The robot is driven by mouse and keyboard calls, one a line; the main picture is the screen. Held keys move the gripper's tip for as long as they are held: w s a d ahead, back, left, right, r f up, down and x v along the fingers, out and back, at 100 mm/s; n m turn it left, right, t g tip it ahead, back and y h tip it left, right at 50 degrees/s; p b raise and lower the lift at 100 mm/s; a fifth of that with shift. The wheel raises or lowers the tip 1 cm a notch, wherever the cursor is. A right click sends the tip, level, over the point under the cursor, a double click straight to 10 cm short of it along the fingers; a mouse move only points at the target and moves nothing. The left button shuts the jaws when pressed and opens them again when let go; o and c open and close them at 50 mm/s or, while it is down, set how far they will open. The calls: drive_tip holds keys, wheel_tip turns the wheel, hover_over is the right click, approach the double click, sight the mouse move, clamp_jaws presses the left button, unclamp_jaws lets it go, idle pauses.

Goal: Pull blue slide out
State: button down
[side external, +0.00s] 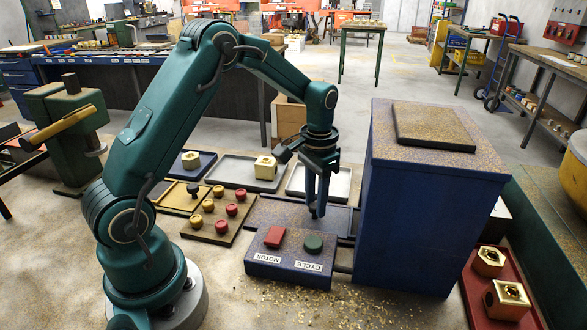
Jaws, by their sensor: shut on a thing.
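The blue slide (283,213) is a flat, speckled plate beside the tall blue cabinet (415,225), behind the button box. My gripper (318,214) points straight down over the slide's right part, close to the cabinet's left side. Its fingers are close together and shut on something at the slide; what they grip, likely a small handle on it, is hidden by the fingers.
A red tray (478,300) holds brass parts at right.

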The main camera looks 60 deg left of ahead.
drive_tip(key=s+a, duration=0.8)
drive_tip(key=a, duration=0.1)
drive_tip(key=shift+s, duration=0.3)
drive_tip(key=c, duration=0.6)
unclamp_jaws()
drive_tip(key=shift+d, duration=0.1)
wheel_tip(320, 180, up, 5)
drive_tip(key=shift+r, duration=0.1)
